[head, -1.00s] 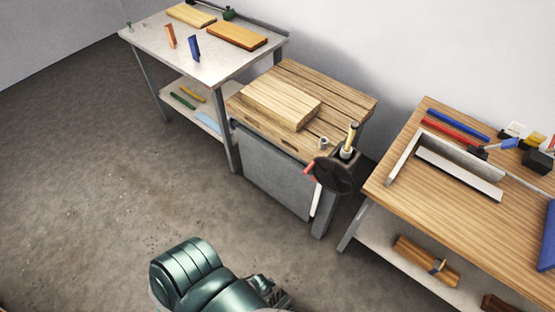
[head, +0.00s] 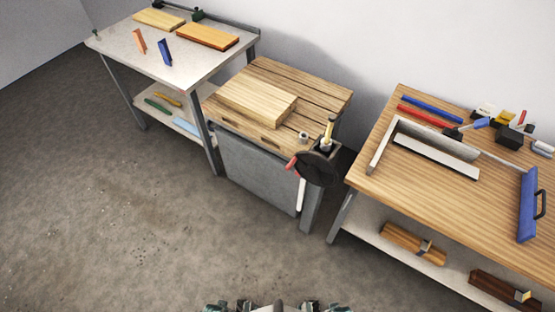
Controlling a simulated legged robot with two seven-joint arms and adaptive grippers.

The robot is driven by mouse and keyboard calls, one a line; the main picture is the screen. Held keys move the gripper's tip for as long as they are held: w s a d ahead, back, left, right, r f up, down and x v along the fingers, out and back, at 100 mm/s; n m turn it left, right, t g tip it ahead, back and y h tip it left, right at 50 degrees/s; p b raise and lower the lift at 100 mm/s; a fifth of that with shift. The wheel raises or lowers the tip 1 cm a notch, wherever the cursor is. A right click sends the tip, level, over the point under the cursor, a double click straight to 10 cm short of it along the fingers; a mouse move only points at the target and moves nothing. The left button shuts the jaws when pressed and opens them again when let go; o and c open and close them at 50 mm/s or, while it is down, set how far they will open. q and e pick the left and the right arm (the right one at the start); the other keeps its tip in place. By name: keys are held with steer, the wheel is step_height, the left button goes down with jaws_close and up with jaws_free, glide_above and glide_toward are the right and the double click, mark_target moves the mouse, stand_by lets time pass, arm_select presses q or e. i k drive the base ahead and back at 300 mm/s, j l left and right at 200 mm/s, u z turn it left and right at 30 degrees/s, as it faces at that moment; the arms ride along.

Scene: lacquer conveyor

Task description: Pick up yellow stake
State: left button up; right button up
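A thin yellow stake (head: 168,99) lies on the lower shelf of the grey-topped table at the left in the head view. It lies flat, next to a green stake (head: 158,105) and a light blue piece (head: 187,126). An orange stake (head: 139,41) and a blue stake (head: 165,52) stand tilted on the tabletop above. Neither gripper can be made out; only small teal and dark parts of my own body show at the bottom edge, far from the stakes.
The grey-topped table (head: 170,66) has legs in front of its shelf. A wooden workbench (head: 315,84) carries a thick board (head: 258,102). A longer wooden table (head: 415,190) with tools stands at the right. The concrete floor (head: 130,220) in front is clear.

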mark_target(332, 117)
steer(key=i+j, duration=0.2)
steer(key=i, duration=0.25)
steer(key=i+j+z, duration=0.1)
steer(key=z, duration=0.3)
steer(key=i+j+z, duration=0.15)
steer(key=z, duration=0.2)
steer(key=i+j+z, duration=0.25)
steer(key=z, duration=0.65)
